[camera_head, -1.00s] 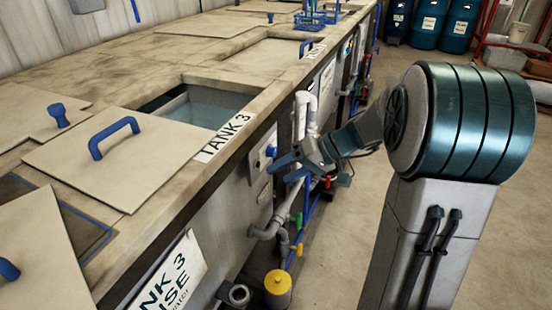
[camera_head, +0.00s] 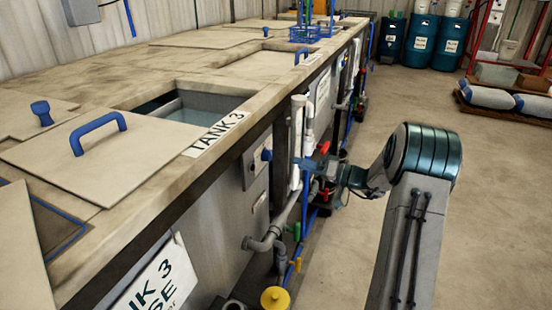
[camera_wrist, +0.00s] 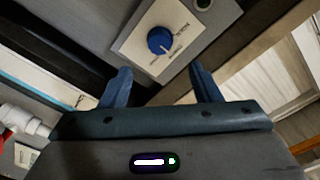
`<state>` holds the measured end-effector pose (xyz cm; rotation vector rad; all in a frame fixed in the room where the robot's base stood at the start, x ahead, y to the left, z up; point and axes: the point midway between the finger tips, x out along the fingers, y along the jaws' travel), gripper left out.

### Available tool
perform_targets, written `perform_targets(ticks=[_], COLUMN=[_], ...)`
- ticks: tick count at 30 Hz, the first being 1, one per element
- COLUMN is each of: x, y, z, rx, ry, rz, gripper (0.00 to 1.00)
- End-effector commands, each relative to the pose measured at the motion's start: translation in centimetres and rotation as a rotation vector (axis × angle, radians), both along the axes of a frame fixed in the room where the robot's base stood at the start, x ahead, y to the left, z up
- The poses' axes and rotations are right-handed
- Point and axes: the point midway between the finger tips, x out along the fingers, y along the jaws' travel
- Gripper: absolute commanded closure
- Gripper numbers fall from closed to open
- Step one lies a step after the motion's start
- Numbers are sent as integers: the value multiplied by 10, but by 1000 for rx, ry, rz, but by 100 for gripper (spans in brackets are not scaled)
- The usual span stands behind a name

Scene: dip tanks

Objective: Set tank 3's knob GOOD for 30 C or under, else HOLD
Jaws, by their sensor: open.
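Tank 3 (camera_head: 203,104) is an open basin of clear liquid in the bench top, with a "TANK 3" label (camera_head: 214,134) on the front edge. Its blue knob (camera_head: 267,154) sits on a pale plate on the bench's front face. In the wrist view the round blue knob (camera_wrist: 160,41) has a white pointer line toward its lower side and small dark lettering beside it, too small to read. My gripper (camera_wrist: 158,85) is open and empty, its two blue fingers apart and short of the knob. In the head view my gripper (camera_head: 306,162) is just right of the knob. No temperature reading is legible.
Grey pipes (camera_head: 268,240), a white vertical pipe (camera_head: 297,140) and small coloured valves line the bench front. A yellow-capped fitting (camera_head: 275,298) stands low down. A lid with a blue handle (camera_head: 98,128) lies left of the basin.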

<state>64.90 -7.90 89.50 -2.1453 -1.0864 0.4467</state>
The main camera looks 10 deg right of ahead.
Motion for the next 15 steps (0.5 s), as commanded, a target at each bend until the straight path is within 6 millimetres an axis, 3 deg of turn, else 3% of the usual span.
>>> perform_targets(ticks=[6,15], x=[28,53], y=[40,73], z=[1,0], rx=[-1,0], ry=[2,1], rz=[3,1], gripper=[43,43])
